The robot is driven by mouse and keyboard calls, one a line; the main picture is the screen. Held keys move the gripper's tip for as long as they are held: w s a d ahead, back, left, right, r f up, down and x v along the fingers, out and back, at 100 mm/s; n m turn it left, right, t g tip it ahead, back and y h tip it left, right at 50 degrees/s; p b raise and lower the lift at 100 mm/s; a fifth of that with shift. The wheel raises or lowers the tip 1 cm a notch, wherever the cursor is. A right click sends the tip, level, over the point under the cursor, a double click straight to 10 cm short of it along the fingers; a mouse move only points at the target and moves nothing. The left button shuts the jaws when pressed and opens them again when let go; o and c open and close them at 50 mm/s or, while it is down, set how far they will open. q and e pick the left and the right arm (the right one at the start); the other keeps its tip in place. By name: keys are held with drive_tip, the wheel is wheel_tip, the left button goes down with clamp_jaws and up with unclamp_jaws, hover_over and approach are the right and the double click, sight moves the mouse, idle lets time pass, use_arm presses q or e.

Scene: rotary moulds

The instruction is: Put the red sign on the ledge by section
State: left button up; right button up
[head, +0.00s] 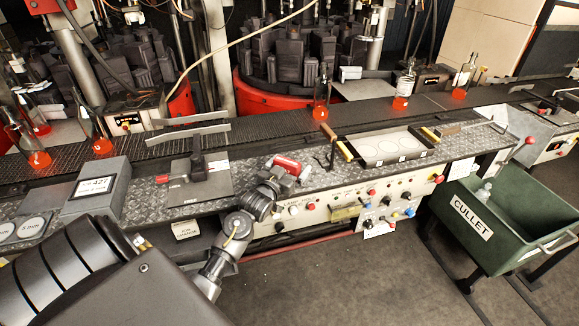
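A small red sign (286,163) with a pale marking is at the front of the ledge (340,178), near the middle of the head view. My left gripper (291,174) is at the sign, with a dark finger crossing in front of it. The gripper looks shut on the sign, and part of the sign is hidden behind the finger. Whether the sign touches the ledge is hard to tell. The ledge is grey tread plate along the front of the conveyor. My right gripper is not in view.
A plate with a lever (197,170) stands left of the gripper, and a labelled grey box (97,188) further left. A tray with pale discs (388,146) is to the right. Hot bottles (321,96) stand on the conveyor behind. A green cullet bin (515,220) is at right.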

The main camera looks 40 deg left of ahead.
use_arm(q)
drive_tip(key=shift+r, duration=0.25)
drive_tip(key=shift+s+f, duration=0.2)
drive_tip(key=shift+s, duration=0.15)
drive_tip(key=s+d+b, duration=0.1)
drive_tip(key=s+d, duration=0.1)
drive_tip(key=s, duration=0.9)
drive_tip(key=shift+r+b, duration=0.15)
drive_tip(key=shift+b, duration=0.25)
drive_tip(key=shift+s, duration=0.15)
